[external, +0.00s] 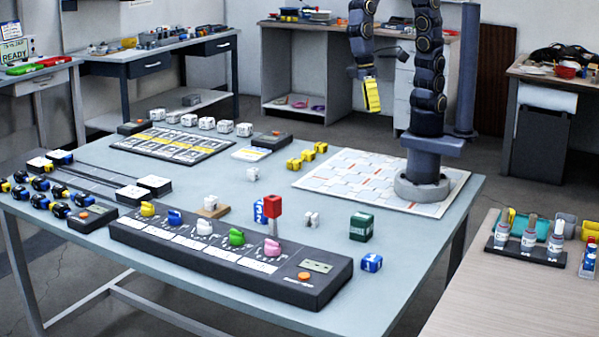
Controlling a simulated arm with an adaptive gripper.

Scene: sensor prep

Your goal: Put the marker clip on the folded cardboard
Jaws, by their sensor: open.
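My gripper (371,96) hangs in the air at the back of the blue-grey table, left of my arm's column. It is open, and a yellow ribbed piece shows at its end; I cannot tell whether this is part of the gripper. A small brown piece (222,213), possibly the folded cardboard, lies left of the table's middle with a white block (211,202) on or against it. The marker clip is not clearly identifiable. A small white clip-like piece (312,219) stands right of a red-topped post, and another white piece (253,174) lies farther back. My gripper is well away from all of them.
A long dark console (318,292) with coloured knobs runs along the front. The red-topped post (273,206), a green box (361,227) and a blue cube (372,262) stand near it. Yellow blocks (308,157) lie near the white patterned mat (335,170). The table's centre is mostly free.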

